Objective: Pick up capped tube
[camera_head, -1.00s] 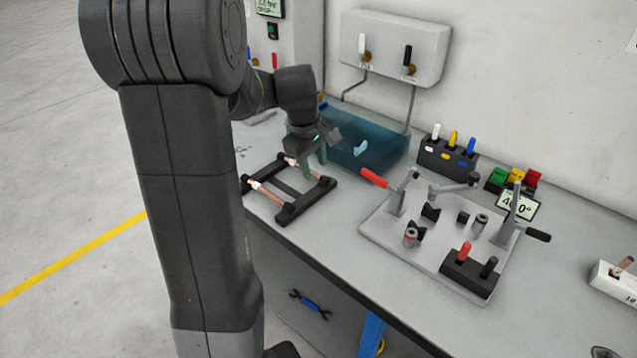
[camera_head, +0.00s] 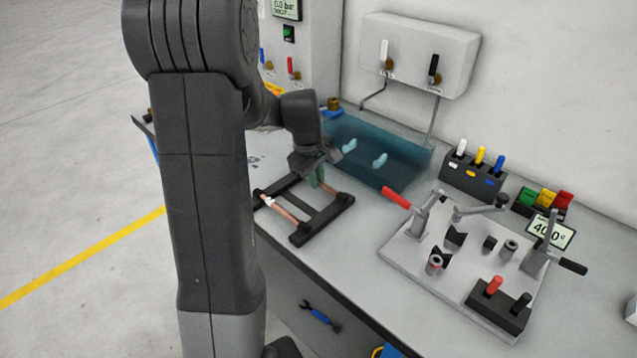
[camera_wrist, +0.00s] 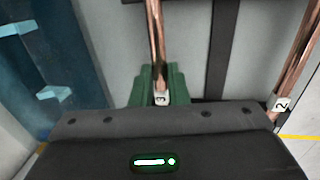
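A copper tube marked 3 lies on the black rack (camera_head: 325,216); it shows in the wrist view (camera_wrist: 156,35), running away from me. My gripper (camera_head: 317,178) is down at this tube, with its green fingers close on both sides of it in the wrist view (camera_wrist: 160,82). The fingers look shut on it near the white label. I see no lift off the rack. A second copper tube, marked 2 (camera_wrist: 297,68), lies apart on the right in the wrist view; in the head view it lies at the rack's left (camera_head: 283,212). Any caps are too small to tell.
A blue translucent bath (camera_head: 400,165) stands behind the rack, with pale blue pieces in it. A fixture plate (camera_head: 405,250) with a red-handled clamp is to the right. The bench's front edge runs close to the rack. A wall-mounted valve box (camera_head: 420,50) is behind.

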